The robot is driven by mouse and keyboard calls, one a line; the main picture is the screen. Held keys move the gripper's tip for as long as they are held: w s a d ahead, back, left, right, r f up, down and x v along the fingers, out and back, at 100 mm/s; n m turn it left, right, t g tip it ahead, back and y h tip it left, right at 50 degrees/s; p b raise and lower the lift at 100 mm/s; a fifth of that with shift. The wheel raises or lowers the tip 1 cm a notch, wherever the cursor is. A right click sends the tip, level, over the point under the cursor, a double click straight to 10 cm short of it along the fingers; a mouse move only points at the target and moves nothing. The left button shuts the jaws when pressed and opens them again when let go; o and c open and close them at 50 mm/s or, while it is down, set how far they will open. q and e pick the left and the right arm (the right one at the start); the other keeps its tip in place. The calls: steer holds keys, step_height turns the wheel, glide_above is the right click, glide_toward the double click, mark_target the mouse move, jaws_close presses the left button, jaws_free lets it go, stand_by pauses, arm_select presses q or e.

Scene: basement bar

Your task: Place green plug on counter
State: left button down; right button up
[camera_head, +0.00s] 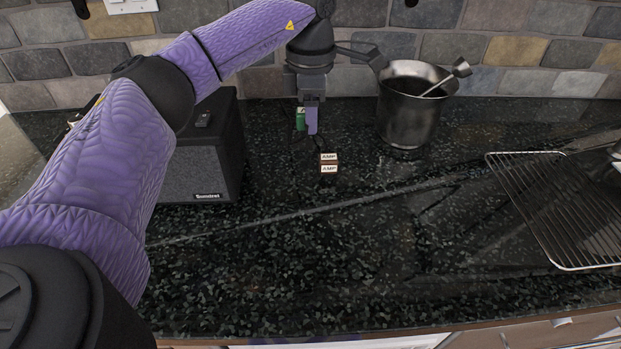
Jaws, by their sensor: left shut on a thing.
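My left gripper (307,122) points straight down over the back of the dark speckled counter (330,240), between the speaker and the metal bucket. Part of the plug is hidden by the gripper. I cannot tell whether the plug touches the counter. My right gripper is not in view.
A black speaker (203,172) stands left of the gripper. A metal bucket (408,112) with a utensil stands to the right. A wire rack (562,215) lies far right. The counter's front middle is clear.

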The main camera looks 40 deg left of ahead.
mark_target(310, 176)
arm_select(q)
step_height(310, 176, down, 10)
steer(key=b, duration=0.3)
steer(key=shift+a, duration=0.1)
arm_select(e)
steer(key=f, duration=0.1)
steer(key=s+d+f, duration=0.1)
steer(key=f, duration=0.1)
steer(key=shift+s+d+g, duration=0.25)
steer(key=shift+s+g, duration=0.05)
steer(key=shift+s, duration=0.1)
arm_select(q)
steer(key=shift+c, duration=1.5)
jaws_free()
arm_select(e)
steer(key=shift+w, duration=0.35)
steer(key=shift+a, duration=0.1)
arm_select(q)
step_height(310, 176, up, 12)
steer(key=p, duration=0.4)
steer(key=shift+f, duration=0.2)
steer(key=shift+r, duration=0.3)
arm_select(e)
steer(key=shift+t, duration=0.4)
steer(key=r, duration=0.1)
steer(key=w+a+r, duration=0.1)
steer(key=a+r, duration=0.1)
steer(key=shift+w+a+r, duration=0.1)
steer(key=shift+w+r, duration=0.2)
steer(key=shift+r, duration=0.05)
